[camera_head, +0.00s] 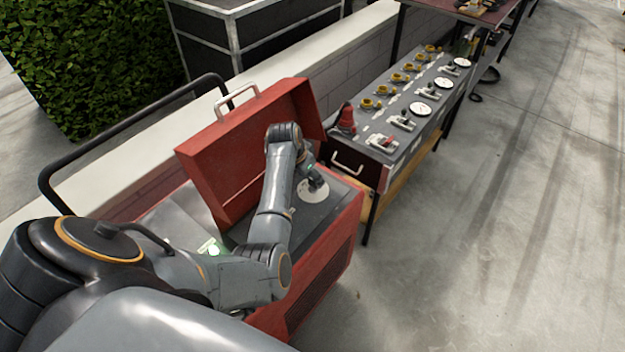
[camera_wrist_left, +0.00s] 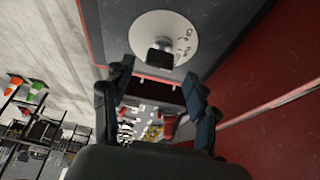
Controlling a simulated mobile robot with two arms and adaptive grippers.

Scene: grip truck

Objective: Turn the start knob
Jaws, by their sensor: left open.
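The start knob (camera_wrist_left: 160,52) is a dark knob with a lighter side. It stands on a round white dial plate (camera_wrist_left: 190,30) with black lettering, set in a dark grey panel. In the head view the dial plate (camera_head: 303,197) lies inside the open red box (camera_head: 330,250), partly covered by my left gripper (camera_head: 314,183). In the left wrist view my left gripper (camera_wrist_left: 157,84) is open, one finger on each side. The knob shows between and just beyond the fingertips, with nothing gripped. Whether a finger touches the knob cannot be told. My right gripper is not in view.
The raised red lid (camera_head: 235,140) stands behind my left arm. A console (camera_head: 410,110) with yellow connectors, white gauges and a red plug (camera_head: 346,118) stands beyond the box. A low wall (camera_head: 290,50) runs behind. The floor (camera_head: 500,230) at right is clear.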

